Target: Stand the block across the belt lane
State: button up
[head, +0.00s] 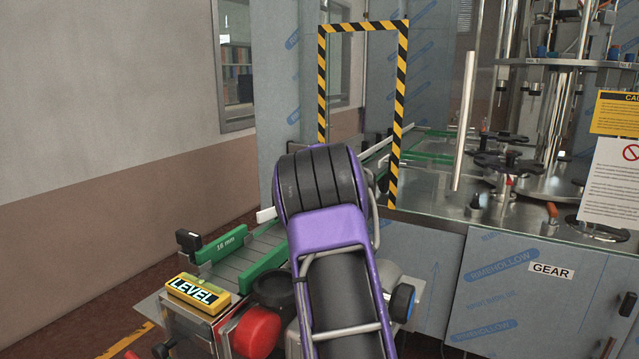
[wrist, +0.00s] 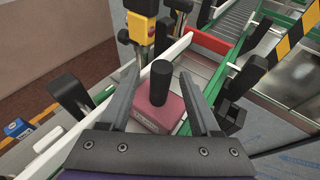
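The block (wrist: 150,112) shows in the wrist view as a dark pink box with a pale label and an upright black knob (wrist: 161,80) on top. It sits low in the belt lane between side rails; whether it touches them is unclear. My gripper (wrist: 163,70) is open, with one finger on each side of the knob and visible gaps to it. The belt lane (head: 232,264) shows at lower left in the head view, slatted, between green rails. In the head view my purple arm hides the gripper and block.
A yellow box marked LEVEL (head: 193,290) and a green 16 mm piece (head: 222,243) are by the lane's near end. A striped frame (head: 400,95) stands behind my arm. A red bar (wrist: 212,42) crosses farther along; a yellow box (wrist: 140,36) is close to the left finger.

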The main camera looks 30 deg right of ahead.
jog(key=shift+s+r, duration=0.1)
jog(key=b+v, duration=0.3)
jog(key=v, duration=0.9)
dwell(0.4)
